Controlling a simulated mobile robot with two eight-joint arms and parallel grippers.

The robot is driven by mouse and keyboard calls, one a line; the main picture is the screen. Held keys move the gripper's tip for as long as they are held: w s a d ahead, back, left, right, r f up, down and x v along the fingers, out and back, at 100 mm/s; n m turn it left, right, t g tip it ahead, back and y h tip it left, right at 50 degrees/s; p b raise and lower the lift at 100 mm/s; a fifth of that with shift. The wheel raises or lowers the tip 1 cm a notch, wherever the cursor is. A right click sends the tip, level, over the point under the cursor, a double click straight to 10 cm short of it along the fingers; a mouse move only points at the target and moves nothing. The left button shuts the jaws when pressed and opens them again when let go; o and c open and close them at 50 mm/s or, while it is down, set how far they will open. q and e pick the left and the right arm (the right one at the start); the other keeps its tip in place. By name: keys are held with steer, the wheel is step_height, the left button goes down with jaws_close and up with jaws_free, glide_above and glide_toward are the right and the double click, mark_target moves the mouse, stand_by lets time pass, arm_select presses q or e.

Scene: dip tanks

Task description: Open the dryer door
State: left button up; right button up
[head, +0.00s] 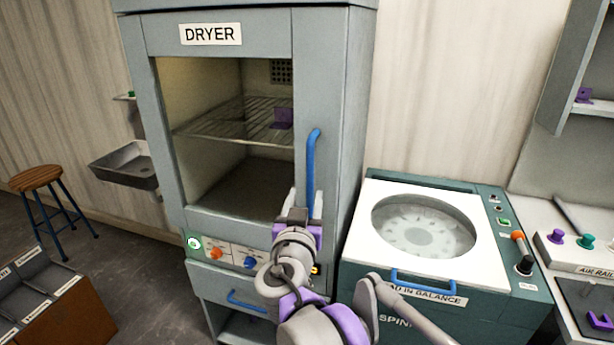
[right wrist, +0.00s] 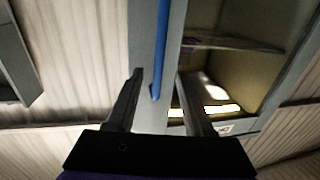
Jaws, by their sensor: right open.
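The grey dryer (head: 345,110) stands at the centre of the head view, with a sign on top. Its door looks shut; through its large window I see a wire shelf with a purple part (head: 283,118). The upright blue door handle (head: 312,160) is on the door's right side. My right gripper (head: 302,200) is open at the handle's lower end. In the right wrist view the handle (right wrist: 166,45) runs between the two open fingers (right wrist: 159,75); I cannot tell whether they touch it. My left gripper is not in view.
A spinner (head: 482,255) with a round window and blue handle stands close on the right. Below the dryer door are knobs (head: 215,254) and a drawer with a blue handle (head: 247,302). A stool (head: 36,178) and metal sink (head: 125,165) are at left, with open floor between.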

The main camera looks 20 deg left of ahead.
mark_target(310, 179)
steer(key=w, duration=0.3)
steer(key=w+a, duration=0.1)
steer(key=w, duration=0.5)
steer(key=shift+w+a, duration=0.1)
steer(key=shift+a, duration=0.05)
steer(key=shift+c, duration=0.3)
jaws_close()
stand_by(0.7)
